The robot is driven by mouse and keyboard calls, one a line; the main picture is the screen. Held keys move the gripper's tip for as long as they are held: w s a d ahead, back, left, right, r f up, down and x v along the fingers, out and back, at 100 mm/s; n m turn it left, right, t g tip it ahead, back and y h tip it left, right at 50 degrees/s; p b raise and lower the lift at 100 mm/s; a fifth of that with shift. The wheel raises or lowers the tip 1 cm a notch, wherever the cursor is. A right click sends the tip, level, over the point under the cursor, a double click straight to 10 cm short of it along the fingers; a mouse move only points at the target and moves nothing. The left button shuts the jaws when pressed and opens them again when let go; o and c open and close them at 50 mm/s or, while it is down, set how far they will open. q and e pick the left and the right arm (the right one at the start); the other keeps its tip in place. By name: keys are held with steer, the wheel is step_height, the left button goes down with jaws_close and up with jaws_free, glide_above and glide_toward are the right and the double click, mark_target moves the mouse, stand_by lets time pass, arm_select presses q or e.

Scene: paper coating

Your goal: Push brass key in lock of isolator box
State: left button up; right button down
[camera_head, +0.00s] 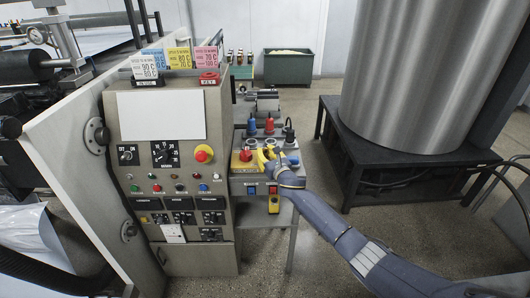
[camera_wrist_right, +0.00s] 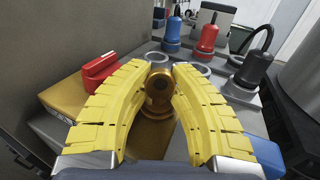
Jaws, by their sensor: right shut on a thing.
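My right gripper (camera_head: 268,156) reaches in from the right over the small grey bench beside the control cabinet. In the right wrist view its curved yellow fingers (camera_wrist_right: 161,68) are closed around the brass key (camera_wrist_right: 158,92), a rounded brass piece. The isolator box appears to be the yellow-topped box with a red handle (camera_wrist_right: 101,69), just left of the fingers; its yellow top (camera_wrist_right: 68,95) is partly covered by them. In the head view the red handle (camera_head: 245,155) is beside the gripper. The lock and the key's lower end are hidden. My left gripper is out of view.
Blue (camera_wrist_right: 173,32), red (camera_wrist_right: 206,40) and black (camera_wrist_right: 248,66) plugs stand behind the fingers. The control cabinet (camera_head: 165,210) rises on the left, with a red emergency knob (camera_head: 204,153). A large metal roll (camera_head: 400,75) stands on a black frame to the right.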

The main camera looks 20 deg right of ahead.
steer(key=c, duration=1.2)
jaws_free()
steer(key=shift+s+d+r, duration=0.1)
steer(key=shift+s+d, duration=0.2)
steer(key=shift+s, duration=1.7)
steer(key=shift+s+d+f, duration=0.1)
steer(key=shift+s+d, duration=0.15)
steer(key=shift+s, duration=1.7)
steer(key=shift+s+d+r, duration=0.1)
steer(key=shift+s+d, duration=0.2)
steer(key=shift+s, duration=1.7)
